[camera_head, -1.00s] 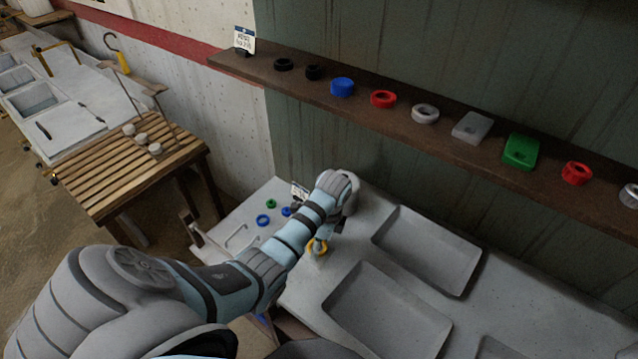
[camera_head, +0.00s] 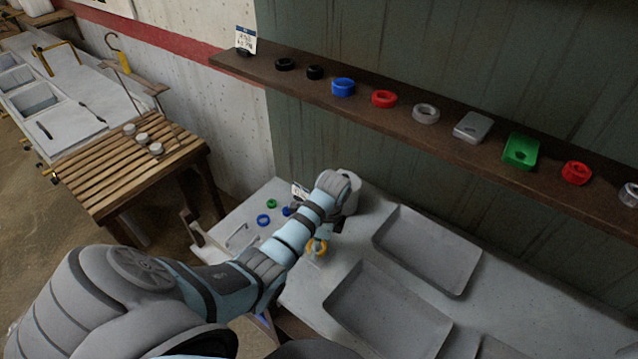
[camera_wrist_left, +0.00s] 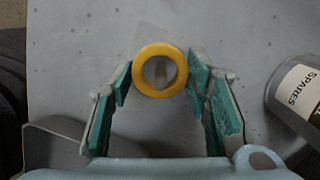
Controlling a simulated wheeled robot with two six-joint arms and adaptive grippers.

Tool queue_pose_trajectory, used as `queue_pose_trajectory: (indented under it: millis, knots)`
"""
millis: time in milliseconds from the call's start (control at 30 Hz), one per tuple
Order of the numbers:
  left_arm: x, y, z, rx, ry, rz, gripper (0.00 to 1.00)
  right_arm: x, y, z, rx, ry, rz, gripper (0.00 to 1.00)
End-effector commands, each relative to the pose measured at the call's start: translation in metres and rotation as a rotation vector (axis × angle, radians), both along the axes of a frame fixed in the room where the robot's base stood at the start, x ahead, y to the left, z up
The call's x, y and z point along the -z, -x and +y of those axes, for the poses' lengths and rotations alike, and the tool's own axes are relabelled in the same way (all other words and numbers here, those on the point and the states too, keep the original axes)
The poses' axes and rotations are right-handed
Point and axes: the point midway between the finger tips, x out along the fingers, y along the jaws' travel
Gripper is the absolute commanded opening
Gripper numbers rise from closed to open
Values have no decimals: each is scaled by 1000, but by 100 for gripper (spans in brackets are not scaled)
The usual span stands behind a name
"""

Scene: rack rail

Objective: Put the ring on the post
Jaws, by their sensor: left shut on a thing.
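A yellow ring (camera_head: 317,246) is above the pale grey bench top, under the end of my left arm. In the left wrist view the ring (camera_wrist_left: 137,72) sits between the teal pads of my left gripper (camera_wrist_left: 160,76), which is shut on it. A grey shape shows through the ring's hole, and a pale square shows behind it, probably the post (camera_wrist_left: 158,70) and its base. I cannot tell whether the post passes through the ring or is only below it. My right gripper is not in view.
A grey can labelled SPARES (camera_wrist_left: 298,95) lies to the right in the wrist view. Blue and green rings (camera_head: 263,220) lie on the bench to the left. Grey trays (camera_head: 428,250) take up the bench to the right. A wall shelf (camera_head: 340,105) holds several rings and boxes.

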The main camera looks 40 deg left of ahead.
Motion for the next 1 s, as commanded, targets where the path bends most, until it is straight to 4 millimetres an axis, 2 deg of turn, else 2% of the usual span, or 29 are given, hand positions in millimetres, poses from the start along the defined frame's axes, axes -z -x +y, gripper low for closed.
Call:
queue_pose_trajectory:
  millis: [833, 867, 900, 1000]
  knots:
    - [12, 0, 0, 0, 0, 0, 16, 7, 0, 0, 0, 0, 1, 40]
    - [12, 0, 0, 0, 0, -1, 47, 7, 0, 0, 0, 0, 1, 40]
    - [12, -1, 0, 0, 0, -1, 52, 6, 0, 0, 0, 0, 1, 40]
    - [12, -1, 0, 0, 0, -1, 52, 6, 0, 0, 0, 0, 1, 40]
